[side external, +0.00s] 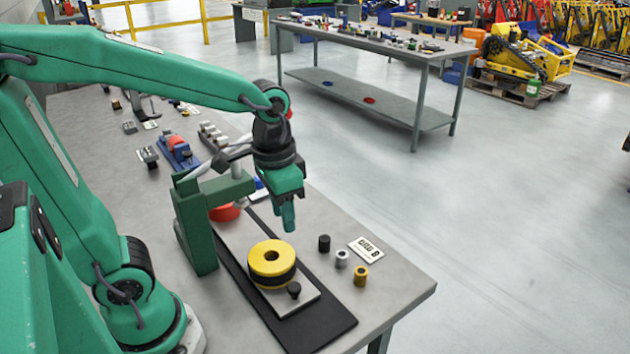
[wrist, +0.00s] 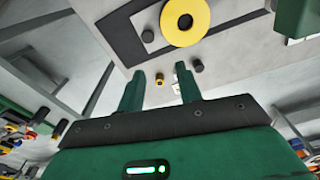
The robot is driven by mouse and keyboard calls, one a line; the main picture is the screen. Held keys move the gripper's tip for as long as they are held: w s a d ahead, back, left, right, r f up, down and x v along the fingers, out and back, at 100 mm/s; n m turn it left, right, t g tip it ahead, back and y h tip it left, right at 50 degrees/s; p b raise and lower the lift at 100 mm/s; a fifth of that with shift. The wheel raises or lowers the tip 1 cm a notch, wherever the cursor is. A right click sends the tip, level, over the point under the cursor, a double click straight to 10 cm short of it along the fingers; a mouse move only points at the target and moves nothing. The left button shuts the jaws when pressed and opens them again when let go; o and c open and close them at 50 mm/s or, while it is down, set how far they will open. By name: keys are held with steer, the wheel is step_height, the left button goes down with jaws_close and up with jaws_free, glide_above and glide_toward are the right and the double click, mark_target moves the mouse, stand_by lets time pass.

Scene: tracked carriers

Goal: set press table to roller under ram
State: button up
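The roller (side external: 270,262), yellow with a black band and a centre hole, lies on a light sliding plate, the press table (side external: 313,293). A black knob (side external: 294,290) stands at the plate's near end. The plate sits on a long black base (side external: 325,329). The green press frame (side external: 196,225) stands behind and left of the roller, so the roller is out in front of it. The ram's lower end is not clear. My gripper (side external: 288,218) points down, empty, above and behind the roller. In the wrist view its fingers (wrist: 160,90) are apart, with the roller (wrist: 172,32) and knob (wrist: 147,36) beyond them.
A black cylinder (side external: 324,243), a silver one (side external: 341,258) and a yellow one (side external: 361,276) stand right of the base, beside a printed card (side external: 366,250). An orange-red part (side external: 224,212) sits by the frame. A blue fixture (side external: 180,152) and small parts lie farther back.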

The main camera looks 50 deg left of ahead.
mark_target(295, 287)
steer(key=w+d+f+m+g+y, duration=0.1)
steer(key=w+d+f+m+g, duration=0.1)
steer(key=f, duration=0.7)
steer(key=w+d+g, duration=0.1)
steer(key=d+g, duration=0.1)
steer(key=g, duration=0.1)
steer(key=shift+w, duration=0.2)
steer(key=shift+a+x, duration=0.2)
steer(key=shift+x, duration=3.65)
steer(key=shift+d+r, duration=0.1)
jaws_close()
